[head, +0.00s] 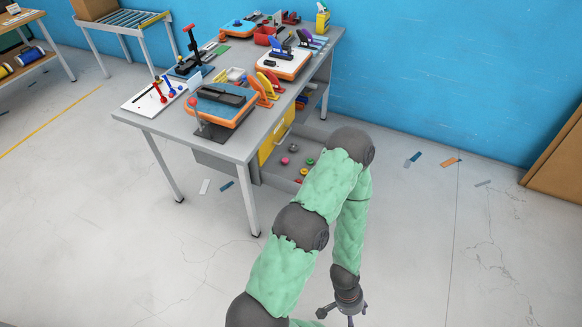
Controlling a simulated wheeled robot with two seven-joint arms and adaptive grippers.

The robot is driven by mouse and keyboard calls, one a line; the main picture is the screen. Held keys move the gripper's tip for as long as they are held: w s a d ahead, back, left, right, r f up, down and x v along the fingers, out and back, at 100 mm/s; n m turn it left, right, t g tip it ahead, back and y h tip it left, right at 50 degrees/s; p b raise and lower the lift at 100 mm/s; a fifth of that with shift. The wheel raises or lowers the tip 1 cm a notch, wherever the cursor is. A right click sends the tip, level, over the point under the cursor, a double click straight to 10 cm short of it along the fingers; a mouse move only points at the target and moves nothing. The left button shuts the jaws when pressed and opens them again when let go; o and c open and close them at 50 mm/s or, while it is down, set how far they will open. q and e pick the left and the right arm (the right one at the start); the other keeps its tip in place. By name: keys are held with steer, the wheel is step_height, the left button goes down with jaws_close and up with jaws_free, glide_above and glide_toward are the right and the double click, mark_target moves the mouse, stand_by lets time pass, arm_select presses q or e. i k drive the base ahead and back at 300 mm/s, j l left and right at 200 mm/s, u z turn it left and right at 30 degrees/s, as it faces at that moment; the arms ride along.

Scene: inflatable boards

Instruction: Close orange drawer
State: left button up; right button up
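A yellow-orange drawer front (277,141) with a pale handle is on the side of the grey workbench (232,146). Beside it is an open grey compartment (276,178) holding several small coloured knobs. My arm covers part of this area, so I cannot tell how far the drawer is out. One green-sleeved arm of mine rises from the bottom, left of the middle, and bends down to the right. Its gripper, which I take as my left (341,314), hangs low in front of the bench. Its fingers look spread and empty, apart from the drawer. My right gripper is not in view.
The bench top carries several orange-edged boards, tools and a red bin (265,36). A blue wall (450,70) runs behind. A brown panel (560,160) leans at the right. Small scraps lie on the floor. The floor right of my arm is mostly clear.

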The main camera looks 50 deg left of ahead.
mark_target(311, 142)
steer(key=u, duration=1.45)
steer(key=i+l, duration=0.15)
steer(key=i, duration=0.5)
steer(key=i+l+u, duration=0.1)
steer(key=i, duration=0.5)
